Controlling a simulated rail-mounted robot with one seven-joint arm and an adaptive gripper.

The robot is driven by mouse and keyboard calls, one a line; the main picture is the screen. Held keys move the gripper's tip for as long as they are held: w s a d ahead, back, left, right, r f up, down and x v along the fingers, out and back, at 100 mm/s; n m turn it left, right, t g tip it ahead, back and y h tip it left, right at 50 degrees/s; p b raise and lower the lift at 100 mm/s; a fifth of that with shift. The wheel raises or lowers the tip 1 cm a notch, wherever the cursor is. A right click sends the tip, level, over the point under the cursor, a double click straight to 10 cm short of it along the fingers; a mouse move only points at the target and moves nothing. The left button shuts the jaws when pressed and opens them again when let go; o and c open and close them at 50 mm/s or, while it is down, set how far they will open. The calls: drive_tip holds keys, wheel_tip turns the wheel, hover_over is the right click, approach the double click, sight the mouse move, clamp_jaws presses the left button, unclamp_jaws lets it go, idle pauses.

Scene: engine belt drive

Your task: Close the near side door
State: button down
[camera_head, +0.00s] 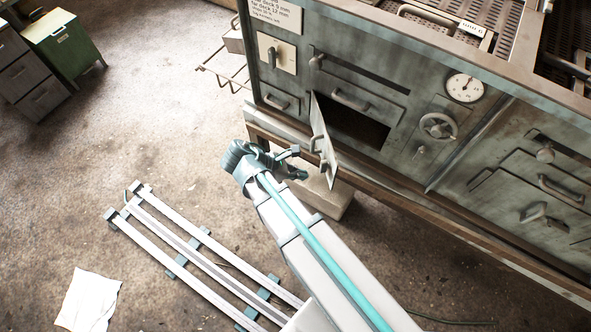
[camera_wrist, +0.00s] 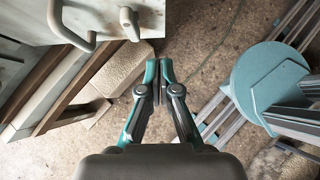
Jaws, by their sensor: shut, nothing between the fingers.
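The near side door (camera_head: 330,168) is a pale metal panel with a handle, standing open and swung out from the front of the grey machine. The dark opening (camera_head: 365,132) shows behind it to the right. In the wrist view the door (camera_wrist: 102,14) fills the upper left, with a bar handle (camera_wrist: 57,22) and a smaller knob-like latch (camera_wrist: 130,24). My gripper (camera_head: 296,151) is just left of the door in the head view. In the wrist view my gripper (camera_wrist: 160,72) has its fingers together and empty, close to the door's edge; contact cannot be told.
The machine front carries other closed doors with handles (camera_head: 541,188) and a gauge (camera_head: 464,88). A pale block (camera_head: 333,200) lies on the floor below the door. A green cabinet (camera_head: 65,45) stands far left. The floor at left is mostly clear, with a paper sheet (camera_head: 88,300).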

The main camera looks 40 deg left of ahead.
sight(332, 177)
drive_tip(key=w+d+f, duration=0.1)
drive_tip(key=w, duration=0.1)
drive_tip(key=w+d+f+p, duration=0.1)
drive_tip(key=w, duration=0.1)
drive_tip(key=w+d+f, duration=0.1)
drive_tip(key=d+f, duration=0.1)
drive_tip(key=shift+w+p, duration=0.4)
drive_tip(key=shift+w+d, duration=0.3)
drive_tip(key=shift+w, duration=0.15)
drive_tip(key=shift+w, duration=0.1)
